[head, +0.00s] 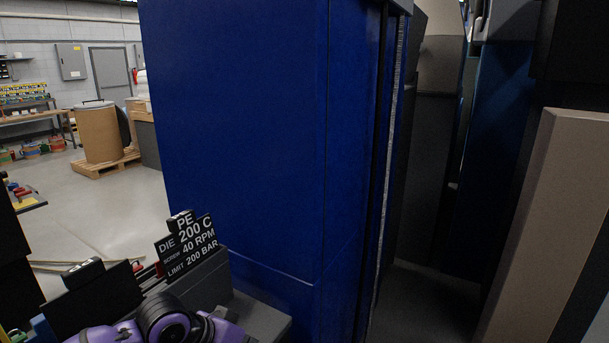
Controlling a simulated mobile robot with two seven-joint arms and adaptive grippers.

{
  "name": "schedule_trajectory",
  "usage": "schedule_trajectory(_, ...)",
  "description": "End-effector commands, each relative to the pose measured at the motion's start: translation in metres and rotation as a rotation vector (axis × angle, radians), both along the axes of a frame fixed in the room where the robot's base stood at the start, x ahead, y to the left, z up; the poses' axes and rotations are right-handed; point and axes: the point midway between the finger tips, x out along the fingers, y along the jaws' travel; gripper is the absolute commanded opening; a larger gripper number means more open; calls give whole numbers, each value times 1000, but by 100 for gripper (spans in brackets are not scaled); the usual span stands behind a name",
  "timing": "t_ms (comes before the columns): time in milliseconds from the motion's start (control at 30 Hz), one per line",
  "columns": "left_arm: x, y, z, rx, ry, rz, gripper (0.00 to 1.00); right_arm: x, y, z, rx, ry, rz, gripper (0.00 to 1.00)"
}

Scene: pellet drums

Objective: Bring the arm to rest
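Neither of my grippers can be made out in the head view. A purple and black jointed shape (165,325) shows at the bottom left edge, cut off by the frame. I cannot tell whether it is part of my arm. No fingertips are visible on it.
A tall blue cabinet (235,130) fills the middle, close by. A black settings sign (190,245) stands before it on a grey block (258,315). A beige panel (548,220) is at right, with a dark narrow gap between. Farther left, a brown drum (100,133) stands on a pallet (105,166).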

Motion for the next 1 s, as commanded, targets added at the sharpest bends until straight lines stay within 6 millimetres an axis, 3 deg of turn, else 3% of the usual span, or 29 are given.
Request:
schedule_trajectory(33, -11, -6, -29, -44, -8, 35, 38, -2, -1, -1, -1, 4, -1, 0)
schedule_trajectory(267, -54, 2, -124, -115, -130, 227, 38, -1, -1, -1, -2, 4, 1, 0)
schedule_trajectory(367, -85, 16, -160, -98, -176, 317, 38, -1, -2, -1, -3, 4, 0, 0)
schedule_trajectory(500, -142, 42, -203, -23, -230, 436, 38, -1, -3, -1, -4, 3, 0, 0)
schedule_trajectory(633, -194, 64, -229, 69, -262, 506, 38, -1, -3, -1, -5, 3, 1, 0)
schedule_trajectory(767, -230, 79, -241, 140, -278, 536, 38, 0, -3, -1, -5, 2, 1, 0)
schedule_trajectory(1000, -232, 79, -242, 145, -278, 536, 38, 0, -3, -1, -5, 2, 1, 0)
